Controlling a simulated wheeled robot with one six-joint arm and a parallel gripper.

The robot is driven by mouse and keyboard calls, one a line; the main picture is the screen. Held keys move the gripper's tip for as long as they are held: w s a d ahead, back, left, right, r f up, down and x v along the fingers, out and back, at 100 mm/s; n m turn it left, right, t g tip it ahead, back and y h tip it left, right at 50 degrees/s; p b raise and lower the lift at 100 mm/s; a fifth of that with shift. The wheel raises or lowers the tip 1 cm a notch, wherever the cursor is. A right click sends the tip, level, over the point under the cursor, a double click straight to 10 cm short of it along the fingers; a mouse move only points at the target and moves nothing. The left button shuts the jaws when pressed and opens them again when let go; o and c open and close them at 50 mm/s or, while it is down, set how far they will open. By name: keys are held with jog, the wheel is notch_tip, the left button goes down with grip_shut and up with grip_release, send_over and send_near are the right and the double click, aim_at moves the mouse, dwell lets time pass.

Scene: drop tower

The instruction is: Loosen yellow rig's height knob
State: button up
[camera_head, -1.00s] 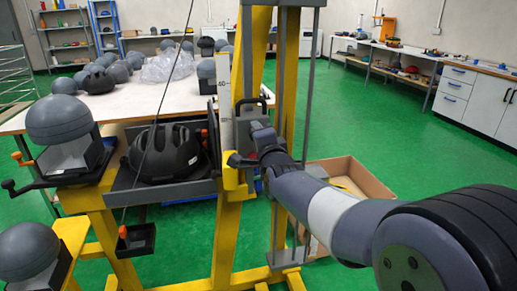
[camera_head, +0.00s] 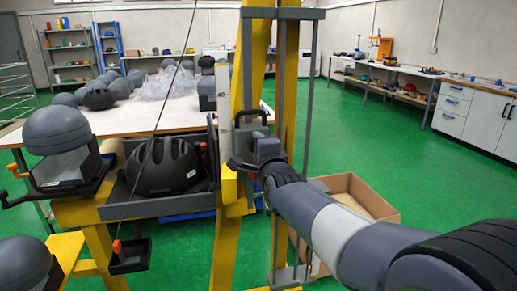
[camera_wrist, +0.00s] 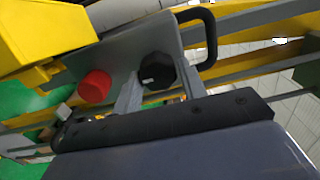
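The yellow rig (camera_head: 229,235) is a tall frame with a scale strip and grey vertical rods. Its grey carriage (camera_wrist: 120,52) carries a black faceted knob (camera_wrist: 157,70) with a white mark, a red round button (camera_wrist: 95,87) and a black loop handle (camera_wrist: 207,38). In the wrist view my gripper (camera_wrist: 158,89) is open, with one finger on each side of the black knob. I cannot tell whether the fingers touch it. In the head view my gripper (camera_head: 267,160) is at the carriage, and the knob is hidden there.
A black helmet (camera_head: 165,167) sits in a grey tray left of the rig. A grey headform (camera_head: 57,130) stands further left. An open cardboard box (camera_head: 352,192) lies on the floor behind my arm. A table (camera_head: 125,118) with helmets is behind; green floor is clear at right.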

jog(key=o, duration=0.4)
jog(key=v, duration=1)
jog(key=shift+s, duration=0.4)
jog(key=x, duration=1.1)
jog(key=shift+s+d, duration=0.15)
